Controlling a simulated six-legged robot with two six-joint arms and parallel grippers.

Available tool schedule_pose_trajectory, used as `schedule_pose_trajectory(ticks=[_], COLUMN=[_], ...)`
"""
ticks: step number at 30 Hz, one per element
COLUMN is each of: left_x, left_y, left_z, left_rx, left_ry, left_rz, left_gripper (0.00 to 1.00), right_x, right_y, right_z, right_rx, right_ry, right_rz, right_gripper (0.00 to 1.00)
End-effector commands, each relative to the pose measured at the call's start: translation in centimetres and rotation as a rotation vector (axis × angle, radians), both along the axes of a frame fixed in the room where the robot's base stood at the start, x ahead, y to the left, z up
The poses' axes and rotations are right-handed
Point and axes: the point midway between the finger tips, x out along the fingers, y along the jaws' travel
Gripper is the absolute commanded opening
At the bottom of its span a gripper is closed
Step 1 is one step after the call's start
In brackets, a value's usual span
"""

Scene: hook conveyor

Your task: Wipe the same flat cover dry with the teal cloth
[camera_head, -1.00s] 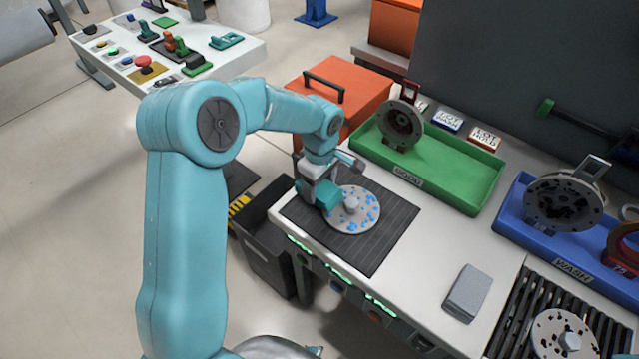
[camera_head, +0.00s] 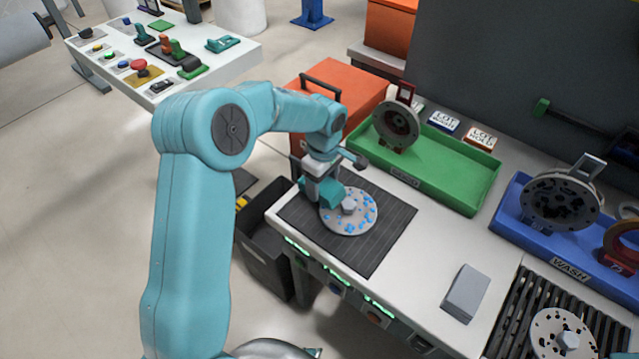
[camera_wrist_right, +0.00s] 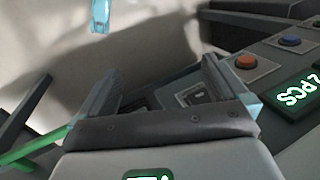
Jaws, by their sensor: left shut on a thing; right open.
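The flat cover (camera_head: 350,222) is a pale round disc with a grey central knob and several blue wet spots. It lies on the dark ribbed mat (camera_head: 385,243) at the left end of the bench. My left gripper (camera_head: 326,183) is above the cover's upper-left edge, shut on the folded teal cloth (camera_head: 330,194). The cloth is at the rim beside the knob; whether it presses on the surface I cannot tell. My right gripper (camera_wrist_right: 160,95) shows in the right wrist view, open and empty, near the bench's front buttons.
A green tray (camera_head: 455,192) with an upright flanged part stands behind the mat. A blue WASH tray (camera_head: 520,236) is at right. A grey block (camera_head: 466,292) and a slatted rack (camera_head: 510,310) with another disc lie nearer. An orange case (camera_head: 365,88) stands behind my left gripper.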

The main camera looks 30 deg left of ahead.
Motion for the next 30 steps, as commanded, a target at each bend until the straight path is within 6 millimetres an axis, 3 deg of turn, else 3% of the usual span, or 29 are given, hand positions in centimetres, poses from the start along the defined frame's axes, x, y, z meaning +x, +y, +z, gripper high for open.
schedule_pose_trajectory(ticks=[13,30], left_x=[2.2,-0.2], left_y=[-0.2,0.0], left_z=[-0.3,-0.3], left_rx=[0.0,0.0], left_ry=[0.001,0.001], left_rz=[-0.001,0.0], left_gripper=[0.44,0.44], right_x=[0.0,0.0], right_y=[0.0,0.0], right_z=[0.5,-0.9], right_rx=[0.0,0.0], right_ry=[0.0,0.0], right_rz=[0.0,0.0], right_gripper=[1.0,1.0])
